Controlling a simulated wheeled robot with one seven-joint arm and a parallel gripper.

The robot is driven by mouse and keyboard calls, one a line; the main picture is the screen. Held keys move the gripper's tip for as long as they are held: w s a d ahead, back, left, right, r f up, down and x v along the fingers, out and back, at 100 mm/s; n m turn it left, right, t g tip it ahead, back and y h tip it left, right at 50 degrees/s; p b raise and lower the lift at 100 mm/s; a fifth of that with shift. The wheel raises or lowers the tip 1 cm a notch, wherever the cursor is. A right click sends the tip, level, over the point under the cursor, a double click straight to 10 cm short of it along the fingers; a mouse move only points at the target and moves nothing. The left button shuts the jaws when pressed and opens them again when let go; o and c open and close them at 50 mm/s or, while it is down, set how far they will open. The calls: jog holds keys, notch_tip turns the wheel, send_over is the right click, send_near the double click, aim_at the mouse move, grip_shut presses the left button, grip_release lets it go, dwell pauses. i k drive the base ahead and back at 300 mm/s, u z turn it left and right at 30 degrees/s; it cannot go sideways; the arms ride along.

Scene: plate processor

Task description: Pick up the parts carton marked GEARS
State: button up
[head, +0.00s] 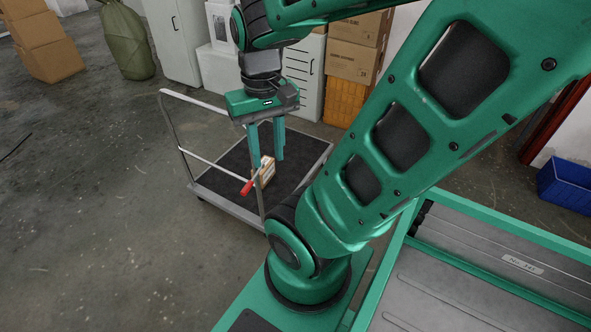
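A small white and orange carton (267,174) is at the flatbed cart's dark deck, behind the cart's rail. Any marking on it is too small to read, so I cannot tell whether it says GEARS. My gripper (267,161) points down just above the carton, with its two green fingers apart. The carton's top shows between and below the fingertips. I cannot tell whether either finger touches it. The carton's lower left side is partly hidden by the rail and a red grip.
The cart (211,176) has a tall metal push handle (170,122) on its left and a red grip (247,187) in front. Brown cartons (352,62), an orange crate (344,103) and white cabinets (174,40) stand behind. Open floor lies left.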

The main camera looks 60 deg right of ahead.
aim_at(266, 175)
jog(key=z, duration=0.65)
jog(key=i, duration=1)
jog(key=u, duration=0.05)
